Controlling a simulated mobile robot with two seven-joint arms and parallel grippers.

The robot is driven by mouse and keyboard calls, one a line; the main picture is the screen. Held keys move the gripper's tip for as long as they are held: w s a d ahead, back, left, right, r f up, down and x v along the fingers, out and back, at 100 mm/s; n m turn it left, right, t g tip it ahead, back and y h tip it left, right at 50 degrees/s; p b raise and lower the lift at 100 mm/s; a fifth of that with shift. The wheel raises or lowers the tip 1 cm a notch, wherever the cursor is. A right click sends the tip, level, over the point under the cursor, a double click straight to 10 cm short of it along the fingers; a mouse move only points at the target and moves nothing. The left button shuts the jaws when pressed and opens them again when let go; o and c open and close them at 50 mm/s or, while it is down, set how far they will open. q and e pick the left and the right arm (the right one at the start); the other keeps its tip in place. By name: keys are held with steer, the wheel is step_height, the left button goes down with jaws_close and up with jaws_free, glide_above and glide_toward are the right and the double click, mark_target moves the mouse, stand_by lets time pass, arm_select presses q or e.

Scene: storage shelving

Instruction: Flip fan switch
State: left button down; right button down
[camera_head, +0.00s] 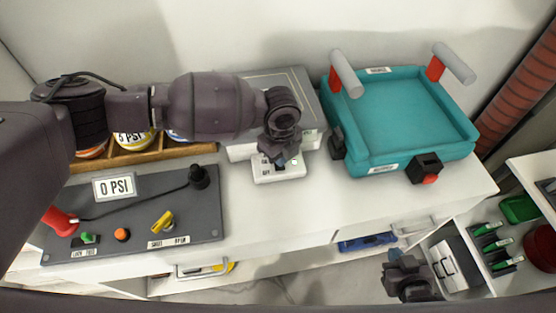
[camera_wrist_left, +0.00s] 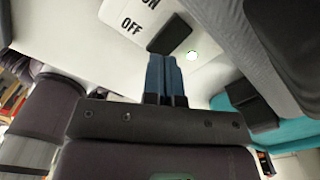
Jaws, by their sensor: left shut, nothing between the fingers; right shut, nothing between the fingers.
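The fan switch is a small white plate (camera_head: 264,178) on the white counter, in front of a grey-topped white box. In the left wrist view the plate (camera_wrist_left: 140,42) bears the words ON and OFF, a black rocker (camera_wrist_left: 169,34) and a small pale light (camera_wrist_left: 192,55). My left gripper (camera_head: 281,163) is over the plate and hides much of it. In the left wrist view its blue fingers (camera_wrist_left: 164,62) are together and empty, their tips close to the rocker near OFF; I cannot tell if they touch it. My right gripper (camera_head: 408,283) is shut and empty at the lower right.
A grey panel (camera_head: 140,235) with knobs and a 0 PSI sign lies left. The box (camera_head: 275,90) stands behind the switch. A teal tray (camera_head: 400,110) with red-and-grey handles stands right. The counter front between panel and tray is clear.

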arm_select(q)
steer(key=shift+f+b, duration=0.45)
steer(key=shift+f, duration=0.8)
arm_select(e)
steer(key=shift+s+f, duration=0.25)
steer(key=shift+f, duration=0.45)
arm_select(q)
steer(key=shift+r, duration=0.1)
